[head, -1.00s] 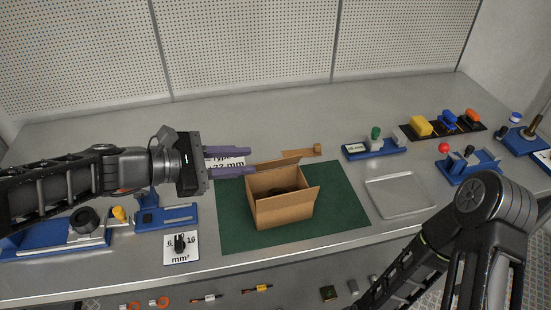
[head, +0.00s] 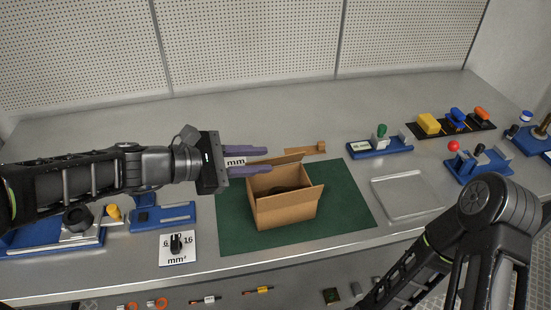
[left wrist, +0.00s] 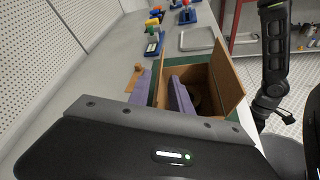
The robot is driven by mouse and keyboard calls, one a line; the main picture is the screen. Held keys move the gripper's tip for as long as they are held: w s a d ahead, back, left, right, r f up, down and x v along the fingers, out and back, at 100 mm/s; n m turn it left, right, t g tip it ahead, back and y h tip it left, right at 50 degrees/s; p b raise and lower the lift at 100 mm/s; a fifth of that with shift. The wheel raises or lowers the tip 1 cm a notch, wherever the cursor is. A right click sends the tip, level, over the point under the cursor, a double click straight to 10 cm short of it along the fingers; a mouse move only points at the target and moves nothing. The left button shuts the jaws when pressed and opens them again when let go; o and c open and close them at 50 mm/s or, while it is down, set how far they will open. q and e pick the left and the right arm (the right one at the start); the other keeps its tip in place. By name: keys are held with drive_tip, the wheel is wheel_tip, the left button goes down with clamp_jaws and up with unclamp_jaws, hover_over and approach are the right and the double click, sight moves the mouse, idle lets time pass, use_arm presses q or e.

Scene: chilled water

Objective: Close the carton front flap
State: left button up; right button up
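The brown carton (head: 285,211) stands open at the top on the green mat (head: 345,200), with something dark inside. I cannot make out a separate front flap in the head view. The carton also shows in the left wrist view (left wrist: 222,106), with one long flap (left wrist: 227,72) raised. My left gripper (head: 248,161) is open and empty, its purple fingers pointing right at the carton's back left corner; I cannot tell whether they touch it. My right gripper is out of view; only its arm shows.
A small wooden piece (head: 308,149) lies behind the carton. The table behind the carton is mostly clear.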

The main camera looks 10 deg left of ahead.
sight(275, 158)
use_arm(q)
drive_tip(key=x, duration=0.4)
drive_tip(key=shift+w+d+f, duration=0.1)
drive_tip(key=shift+w+d, duration=0.05)
drive_tip(key=shift+d, duration=0.1)
drive_tip(key=shift+c, duration=0.3)
clamp_jaws()
idle(0.9)
